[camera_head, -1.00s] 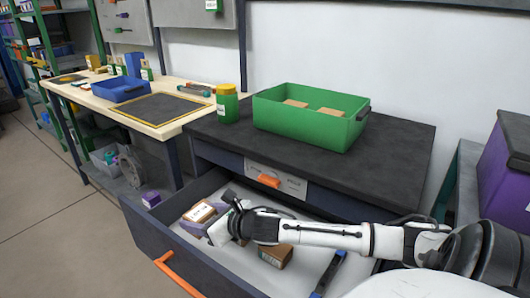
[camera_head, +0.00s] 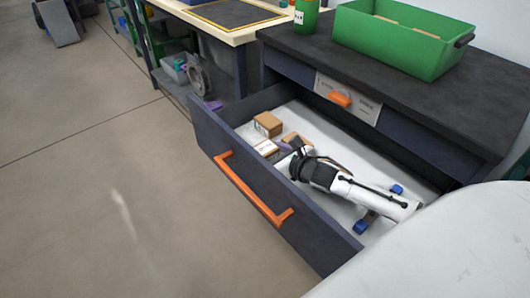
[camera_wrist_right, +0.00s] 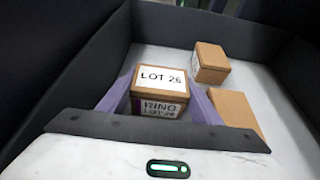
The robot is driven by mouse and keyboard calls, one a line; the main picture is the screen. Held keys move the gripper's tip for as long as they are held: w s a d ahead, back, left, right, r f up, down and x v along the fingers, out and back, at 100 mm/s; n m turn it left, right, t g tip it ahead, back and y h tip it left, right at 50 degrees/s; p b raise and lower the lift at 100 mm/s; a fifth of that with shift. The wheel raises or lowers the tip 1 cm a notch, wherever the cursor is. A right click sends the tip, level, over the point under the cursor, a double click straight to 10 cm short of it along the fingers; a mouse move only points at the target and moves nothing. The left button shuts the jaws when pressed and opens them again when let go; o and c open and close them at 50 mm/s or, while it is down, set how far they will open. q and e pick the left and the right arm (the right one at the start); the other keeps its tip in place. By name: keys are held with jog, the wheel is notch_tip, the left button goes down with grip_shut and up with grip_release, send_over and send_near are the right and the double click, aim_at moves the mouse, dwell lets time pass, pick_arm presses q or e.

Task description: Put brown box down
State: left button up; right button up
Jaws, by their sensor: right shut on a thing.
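The brown box with a white "LOT 26" label (camera_wrist_right: 160,82) sits between the two purple fingers of my right gripper (camera_wrist_right: 157,98) in the right wrist view. The gripper is shut on it. In the head view the box (camera_head: 266,149) is inside the open drawer (camera_head: 330,125), close to its front wall, with my right gripper (camera_head: 279,158) at it. I cannot tell whether its underside touches the drawer floor. My left gripper is not in view.
Two other brown boxes lie in the drawer: one toward the far end (camera_head: 268,124) and one beside the held box (camera_head: 297,140). A blue-ended tool (camera_head: 366,220) lies near my right arm. A green crate (camera_head: 400,35) stands on the worktop above.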

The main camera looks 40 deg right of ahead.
jog(key=shift+f, duration=0.15)
jog(key=o, duration=1.1)
jog(key=shift+r, duration=0.25)
jog(key=shift+s, duration=0.35)
jog(key=p+v, duration=0.2)
jog(key=v, duration=0.8)
jog(key=shift+r, duration=0.1)
jog(key=shift+s+r, duration=0.3)
jog(key=shift+s, duration=0.2)
